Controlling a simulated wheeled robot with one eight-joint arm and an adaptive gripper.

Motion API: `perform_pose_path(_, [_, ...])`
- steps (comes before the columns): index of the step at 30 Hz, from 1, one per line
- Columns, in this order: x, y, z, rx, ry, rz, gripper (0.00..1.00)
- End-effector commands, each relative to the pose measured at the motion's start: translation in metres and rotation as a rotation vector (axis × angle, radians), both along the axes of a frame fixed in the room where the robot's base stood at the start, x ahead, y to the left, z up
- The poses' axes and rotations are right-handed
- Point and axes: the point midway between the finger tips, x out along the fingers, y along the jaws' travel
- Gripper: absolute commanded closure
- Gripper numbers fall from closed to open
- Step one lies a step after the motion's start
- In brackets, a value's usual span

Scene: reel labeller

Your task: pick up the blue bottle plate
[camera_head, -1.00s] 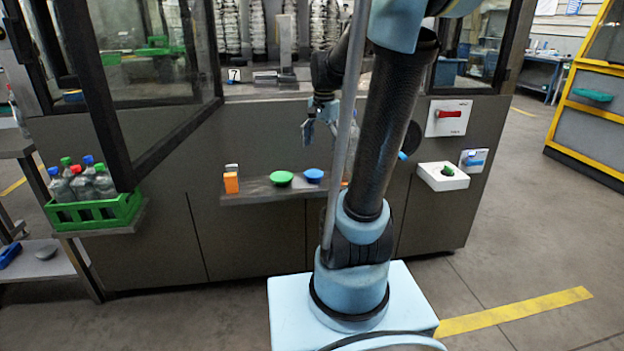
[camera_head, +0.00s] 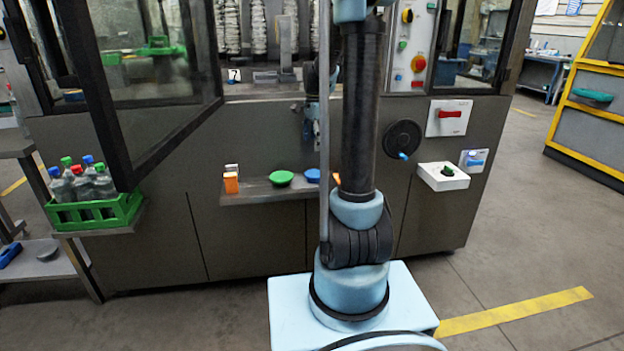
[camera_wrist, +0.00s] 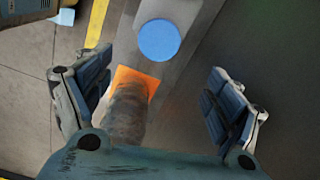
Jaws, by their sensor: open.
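The blue bottle plate (camera_head: 313,175) is a round blue disc on the small shelf at the machine's front, partly hidden by my arm in the head view. In the wrist view the blue plate (camera_wrist: 159,40) lies whole, ahead and between the lines of my two fingers. My gripper (camera_wrist: 158,85) is open with nothing between its pads touching either side. In the head view my gripper (camera_head: 311,122) hangs above the shelf, partly hidden behind my arm.
A green disc (camera_head: 281,178) and an orange block (camera_head: 231,183) share the shelf (camera_head: 258,192). A green crate (camera_head: 122,211) of bottles is at left.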

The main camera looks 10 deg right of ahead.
Motion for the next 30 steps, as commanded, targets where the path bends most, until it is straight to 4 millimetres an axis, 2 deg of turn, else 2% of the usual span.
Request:
perform_pose_path(13, [0.000, 0.000, -0.069, 0.000, 0.000, 0.001, 0.15])
perform_pose_path(25, [-0.001, 0.000, -0.096, 0.000, 0.000, 0.001, 0.15])
perform_pose_path(30, [-0.001, 0.001, -0.118, 0.000, 0.000, 0.001, 0.15])
